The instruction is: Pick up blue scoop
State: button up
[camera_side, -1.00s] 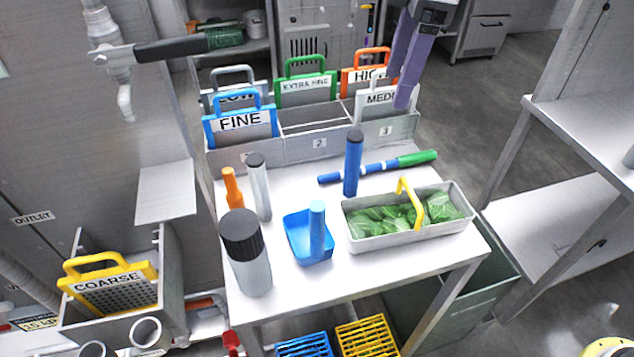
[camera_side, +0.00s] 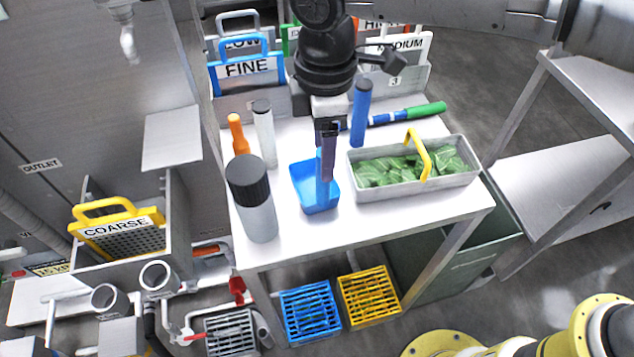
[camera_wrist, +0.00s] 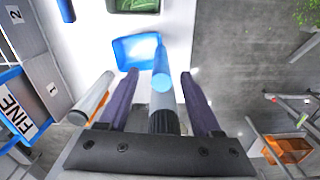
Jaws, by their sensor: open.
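The blue scoop (camera_side: 315,192) sits on the white table with its handle pointing up. It also shows in the wrist view (camera_wrist: 124,52), its round handle (camera_wrist: 161,72) standing toward the camera. My gripper (camera_side: 327,152) is right at the scoop's handle in the side view, its dark purple fingers covering most of it. In the wrist view the fingers of my gripper (camera_wrist: 161,84) are apart, with the handle between them in the picture. I cannot tell whether either finger touches the handle.
A grey bottle with black cap (camera_side: 254,205) stands front left. A grey cylinder (camera_side: 265,138) and an orange bottle (camera_side: 238,136) are behind it. A blue cylinder (camera_side: 361,115) stands behind a tray of greens (camera_side: 400,190) with a yellow handle. The front strip of table is clear.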

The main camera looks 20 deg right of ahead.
jog(key=shift+f, duration=2.7)
jog(key=shift+c, duration=0.2)
grip_shut()
